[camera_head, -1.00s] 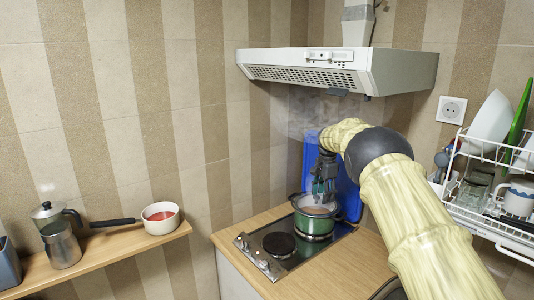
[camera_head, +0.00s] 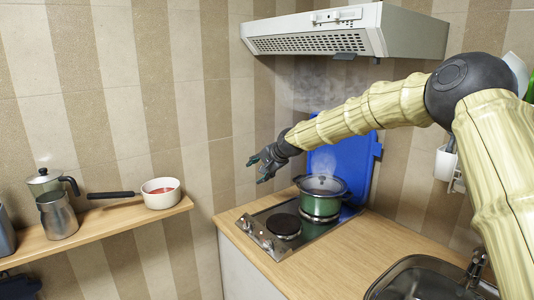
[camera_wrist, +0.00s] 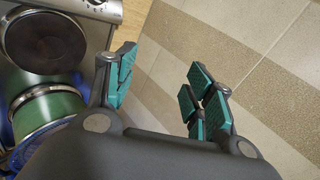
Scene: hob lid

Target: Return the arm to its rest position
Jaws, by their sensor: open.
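My gripper (camera_head: 262,163) is open and empty in the head view, up in the air left of the green pot and above the hob. My arm stretches across from the right to it. In the wrist view my gripper (camera_wrist: 160,85) shows its teal finger pads spread wide, with bare floor tiles between them. The green pot (camera_head: 320,205) stands on the rear burner of the hob (camera_head: 262,234). A glass lid (camera_head: 322,184) with a dark knob sits on the pot. The pot also shows at the left of the wrist view (camera_wrist: 48,112).
A range hood (camera_head: 345,30) hangs above. A blue board (camera_head: 345,163) leans behind the pot. A shelf (camera_head: 100,234) at left holds a red-filled saucepan (camera_head: 161,194) and metal pots. A sink (camera_head: 425,278) is front right; a dish rack is partly hidden by my arm. The front burner (camera_head: 283,225) is bare.

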